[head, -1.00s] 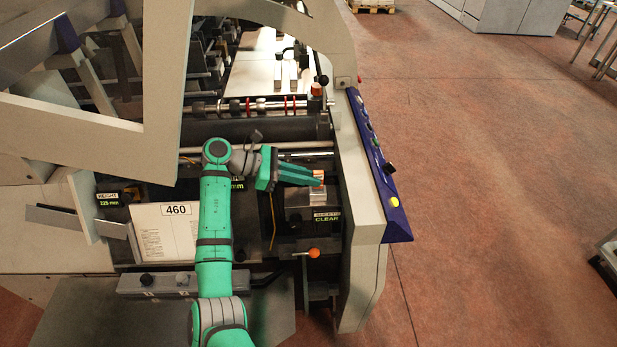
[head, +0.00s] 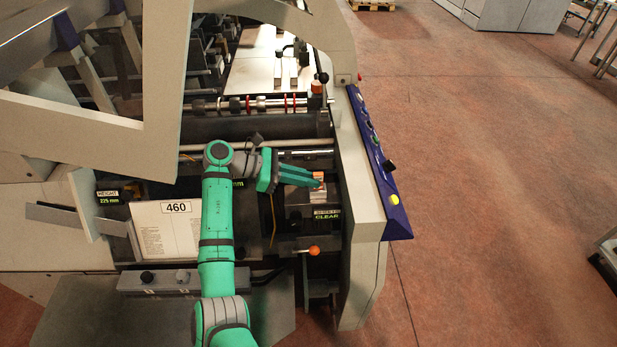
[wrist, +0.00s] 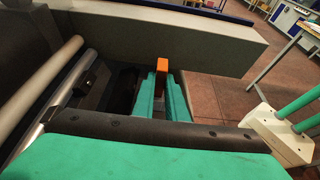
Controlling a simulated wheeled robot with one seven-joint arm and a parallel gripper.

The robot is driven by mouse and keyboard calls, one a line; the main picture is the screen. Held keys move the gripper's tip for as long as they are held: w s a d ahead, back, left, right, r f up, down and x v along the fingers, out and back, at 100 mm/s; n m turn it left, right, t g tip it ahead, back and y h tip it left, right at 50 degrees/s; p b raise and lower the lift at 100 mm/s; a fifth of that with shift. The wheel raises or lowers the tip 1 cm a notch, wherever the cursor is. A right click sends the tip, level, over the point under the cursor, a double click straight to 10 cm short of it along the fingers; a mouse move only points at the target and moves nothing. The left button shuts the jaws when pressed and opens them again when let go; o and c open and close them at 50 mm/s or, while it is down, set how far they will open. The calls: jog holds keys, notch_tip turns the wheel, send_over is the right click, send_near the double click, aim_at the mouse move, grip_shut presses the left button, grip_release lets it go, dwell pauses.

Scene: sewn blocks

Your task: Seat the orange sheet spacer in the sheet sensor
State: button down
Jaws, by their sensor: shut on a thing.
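The orange sheet spacer (wrist: 163,65) stands at the tips of my gripper (wrist: 163,76) in the wrist view, held between the two green fingers. In the head view my gripper (head: 319,181) reaches right, above a metallic block (head: 322,197) inside the machine, and only a small orange part of the spacer (head: 321,175) shows there. The block may be the sheet sensor; I cannot tell for sure. A display reading "CLEAR" (head: 327,216) sits on its front. I cannot tell whether the spacer touches the block.
The machine's pale side wall (head: 357,190) with a blue control strip (head: 377,165) stands close to the right. An orange-knobbed lever (head: 314,251) is below the block. A shiny roller (head: 303,154) runs behind. Open floor lies right of the machine.

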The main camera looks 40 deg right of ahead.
jog(key=shift+f, duration=0.75)
jog(key=c, duration=1.7)
grip_release()
jog(key=v, duration=1)
jog(key=shift+w+a+r, duration=0.15)
jog(key=shift+a+r, duration=0.05)
jog(key=shift+a, duration=0.05)
